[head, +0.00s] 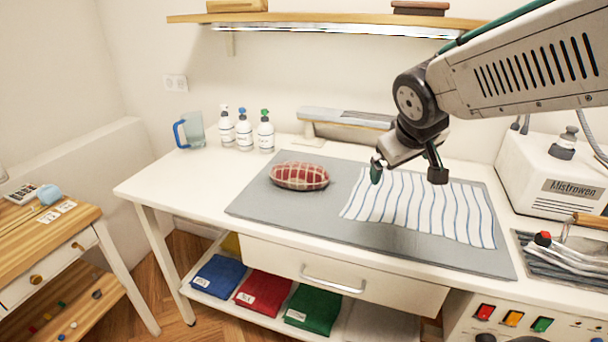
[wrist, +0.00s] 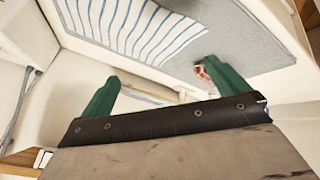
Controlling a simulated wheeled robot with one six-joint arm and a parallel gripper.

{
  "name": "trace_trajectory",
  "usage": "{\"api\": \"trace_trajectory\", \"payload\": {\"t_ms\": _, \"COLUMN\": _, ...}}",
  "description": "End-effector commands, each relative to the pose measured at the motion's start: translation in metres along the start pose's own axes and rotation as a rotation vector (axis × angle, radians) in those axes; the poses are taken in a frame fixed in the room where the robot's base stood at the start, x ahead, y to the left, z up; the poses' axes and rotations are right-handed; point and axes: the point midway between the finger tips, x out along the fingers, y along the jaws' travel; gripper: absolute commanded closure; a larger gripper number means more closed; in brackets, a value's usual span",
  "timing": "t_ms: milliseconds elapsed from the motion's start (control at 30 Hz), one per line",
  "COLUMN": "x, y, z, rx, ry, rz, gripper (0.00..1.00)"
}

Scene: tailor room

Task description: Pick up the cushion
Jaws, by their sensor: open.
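The cushion (head: 300,176) is a red and cream checked oval. It lies on the left part of the grey mat (head: 270,207) on the white table in the head view. My gripper (head: 407,175) is above the right part of the mat, over the striped cloth, to the right of the cushion and apart from it. Its fingers are spread with nothing between them. In the wrist view my gripper (wrist: 155,85) shows two green fingers wide apart. A small reddish patch (wrist: 202,72) beside the right finger may be part of the cushion, mostly hidden.
A blue-striped white cloth (head: 420,208) lies flat on the mat. Several pump bottles (head: 245,131) and a jug (head: 192,131) stand at the back left. A white machine (head: 555,175) stands at the right. A shelf (head: 330,19) is above. The table's left front is clear.

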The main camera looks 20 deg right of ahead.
Motion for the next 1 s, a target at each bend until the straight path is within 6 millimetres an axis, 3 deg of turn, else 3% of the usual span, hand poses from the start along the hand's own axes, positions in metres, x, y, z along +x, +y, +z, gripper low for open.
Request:
{"api": "trace_trajectory", "payload": {"t_ms": 33, "x": 0.023, "y": 0.008, "z": -0.027, "rx": -0.042, "ry": 0.06, "rz": 0.022, "gripper": 0.0}}
{"api": "trace_trajectory", "payload": {"t_ms": 100, "x": 0.05, "y": 0.014, "z": -0.064, "rx": -0.113, "ry": 0.165, "rz": 0.036, "gripper": 0.0}}
{"api": "trace_trajectory", "payload": {"t_ms": 200, "x": 0.088, "y": 0.011, "z": -0.112, "rx": -0.223, "ry": 0.313, "rz": 0.013, "gripper": 0.0}}
{"api": "trace_trajectory", "payload": {"t_ms": 300, "x": 0.127, "y": -0.006, "z": -0.146, "rx": -0.333, "ry": 0.449, "rz": -0.063, "gripper": 0.0}}
{"api": "trace_trajectory", "payload": {"t_ms": 400, "x": 0.161, "y": -0.031, "z": -0.166, "rx": -0.432, "ry": 0.569, "rz": -0.181, "gripper": 0.0}}
{"api": "trace_trajectory", "payload": {"t_ms": 600, "x": 0.204, "y": -0.08, "z": -0.168, "rx": -0.553, "ry": 0.726, "rz": -0.436, "gripper": 0.0}}
{"api": "trace_trajectory", "payload": {"t_ms": 800, "x": 0.218, "y": -0.103, "z": -0.16, "rx": -0.59, "ry": 0.785, "rz": -0.567, "gripper": 0.0}}
{"api": "trace_trajectory", "payload": {"t_ms": 1000, "x": 0.229, "y": -0.119, "z": -0.169, "rx": -0.594, "ry": 0.791, "rz": -0.58, "gripper": 0.0}}
